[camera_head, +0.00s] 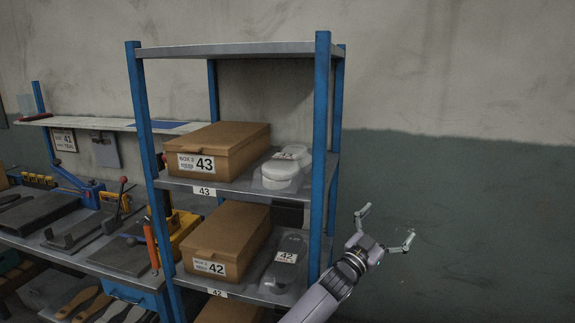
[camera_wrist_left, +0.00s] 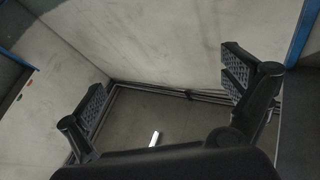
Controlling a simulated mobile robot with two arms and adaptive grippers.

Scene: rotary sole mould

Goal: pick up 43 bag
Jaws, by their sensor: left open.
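The 43 bag (camera_head: 281,177) is a clear bag with white contents. It lies on the middle shelf, right of the 43 box (camera_head: 225,146), above the shelf tag reading 43. The label on the bag is too small to read surely. My left gripper (camera_head: 387,225) is open and empty, right of the shelf rack and lower than the bag, apart from both. In the left wrist view its two fingers (camera_wrist_left: 165,92) are spread wide with nothing between them; the bag does not show there. My right gripper is not in view.
The rack's blue front right post (camera_head: 319,165) stands between the bag and my gripper. A 42 box (camera_head: 228,242) and a dark 42 bag (camera_head: 287,262) sit on the shelf below. A tool bench (camera_head: 85,255) is at the left. Space right of the rack is clear.

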